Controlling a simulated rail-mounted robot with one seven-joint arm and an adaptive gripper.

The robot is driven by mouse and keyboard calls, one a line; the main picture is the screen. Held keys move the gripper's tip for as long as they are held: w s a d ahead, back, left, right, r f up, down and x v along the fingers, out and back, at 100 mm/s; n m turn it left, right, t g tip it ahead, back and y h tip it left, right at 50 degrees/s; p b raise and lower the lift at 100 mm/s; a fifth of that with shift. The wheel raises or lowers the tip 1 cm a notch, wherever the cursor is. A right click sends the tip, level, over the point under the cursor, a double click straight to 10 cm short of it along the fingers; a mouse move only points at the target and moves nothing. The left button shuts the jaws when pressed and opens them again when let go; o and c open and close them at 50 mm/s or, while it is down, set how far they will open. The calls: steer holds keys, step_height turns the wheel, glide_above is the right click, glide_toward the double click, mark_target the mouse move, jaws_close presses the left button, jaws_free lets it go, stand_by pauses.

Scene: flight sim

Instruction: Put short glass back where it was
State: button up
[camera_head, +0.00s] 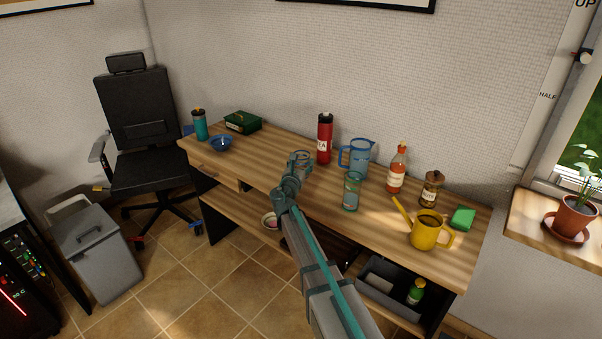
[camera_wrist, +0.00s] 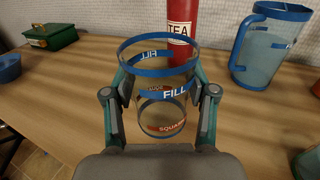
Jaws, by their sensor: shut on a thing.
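The short glass (camera_wrist: 172,94) is clear with blue bands and FILL and SQUASH markings. In the wrist view it stands upright between the two fingers of my gripper (camera_wrist: 160,82), which is shut on it. In the head view my gripper (camera_head: 294,176) is over the middle of the desk, with the glass (camera_head: 301,157) at its end, partly hidden by the gripper. I cannot tell whether the glass's base touches the desk. Another clear glass (camera_head: 352,191) with a teal rim stands to the right on the desk.
A red TEA flask (camera_head: 325,139) stands close behind the held glass. A blue-trimmed jug (camera_head: 356,158), sauce bottle (camera_head: 397,169), jar (camera_head: 432,189), yellow watering can (camera_head: 425,235) and green sponge (camera_head: 463,218) are right.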

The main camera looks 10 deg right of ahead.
steer(key=shift+w+f, duration=0.7)
steer(key=shift+f, duration=0.1)
steer(key=shift+w+d+f, duration=0.1)
steer(key=shift+w+f, duration=0.1)
steer(key=shift+f, duration=1.65)
steer(key=o, duration=1.4)
steer(key=shift+f, duration=0.15)
steer(key=shift+c, duration=0.2)
steer(key=shift+r+p, duration=0.3)
steer(key=shift+p, duration=0.05)
steer(key=b+v, duration=0.1)
steer(key=v, duration=1.1)
steer(key=shift+b, duration=0.4)
